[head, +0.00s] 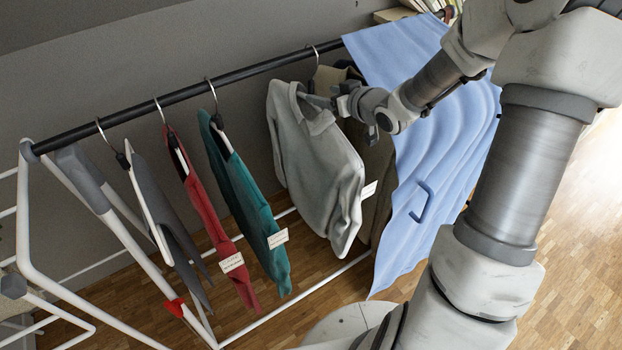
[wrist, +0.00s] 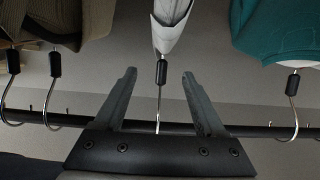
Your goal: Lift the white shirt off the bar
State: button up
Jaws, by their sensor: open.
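The white shirt (head: 315,160) hangs from the black bar (head: 240,75), its collar beside my gripper (head: 342,108). In the wrist view, where the scene appears upside down, the white shirt (wrist: 172,28) is at the top centre. Its hanger (wrist: 162,72) has a black neck and a metal hook that runs to the bar (wrist: 260,131). My gripper (wrist: 159,75) is open, with one finger on each side of the hanger neck and hook. A gap shows on both sides. In the head view my gripper partly covers the collar area.
A teal garment (head: 240,185), a red one (head: 205,210) and a grey one (head: 165,215) hang to the left. Brown garments (wrist: 55,18) hang close on the other side. A blue cloth (head: 425,150) drapes at right. The white rack frame (head: 110,220) stands left.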

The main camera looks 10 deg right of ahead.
aim_at(313, 91)
jog(key=b+x, duration=0.2)
jog(key=x, duration=0.4)
jog(key=shift+w+a, duration=0.15)
jog(key=shift+a, duration=0.1)
grip_shut()
dwell(1.2)
